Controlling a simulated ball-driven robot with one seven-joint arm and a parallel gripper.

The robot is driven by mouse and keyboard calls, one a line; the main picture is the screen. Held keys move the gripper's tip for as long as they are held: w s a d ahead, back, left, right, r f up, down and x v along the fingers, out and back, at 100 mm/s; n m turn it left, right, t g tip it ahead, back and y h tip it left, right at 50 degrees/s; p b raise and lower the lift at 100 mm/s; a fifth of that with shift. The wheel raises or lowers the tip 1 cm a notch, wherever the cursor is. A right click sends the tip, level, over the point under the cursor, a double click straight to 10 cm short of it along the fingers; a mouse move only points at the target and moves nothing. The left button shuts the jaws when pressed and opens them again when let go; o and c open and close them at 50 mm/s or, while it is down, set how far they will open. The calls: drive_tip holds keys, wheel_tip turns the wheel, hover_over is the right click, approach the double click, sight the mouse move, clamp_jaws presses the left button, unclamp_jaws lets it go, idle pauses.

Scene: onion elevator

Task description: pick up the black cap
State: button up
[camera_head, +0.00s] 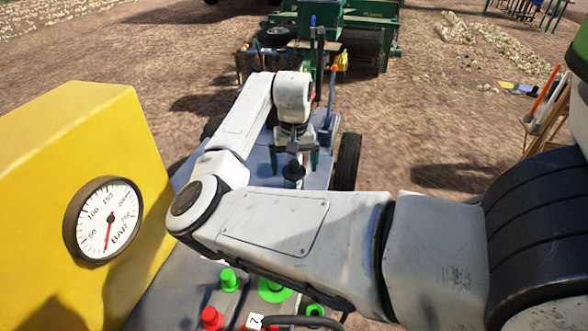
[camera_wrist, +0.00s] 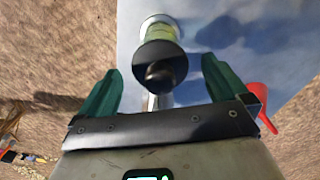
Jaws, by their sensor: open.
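The black cap (camera_wrist: 160,68) is in the upper middle of the wrist view, seen from above as a dark round piece on a pale yellowish-green and silver fitting. In the head view the black cap (camera_head: 293,171) stands on the grey-blue platform (camera_head: 262,178), below my gripper (camera_head: 294,160). My gripper has two green fingers, spread apart, one on each side of the cap in the wrist view. I see clear gaps between the fingers and the cap. Whether the fingertips are level with the cap is hard to tell.
A yellow box with a pressure gauge (camera_head: 104,220) stands at the left. Green knobs (camera_head: 229,280) and a red knob (camera_head: 212,318) are in front. Upright rods and a blue holder (camera_head: 327,130) stand just right of my gripper. A red piece (camera_wrist: 262,104) is right of it.

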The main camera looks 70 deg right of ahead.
drive_tip(key=shift+f, duration=0.2)
drive_tip(key=c, duration=1.1)
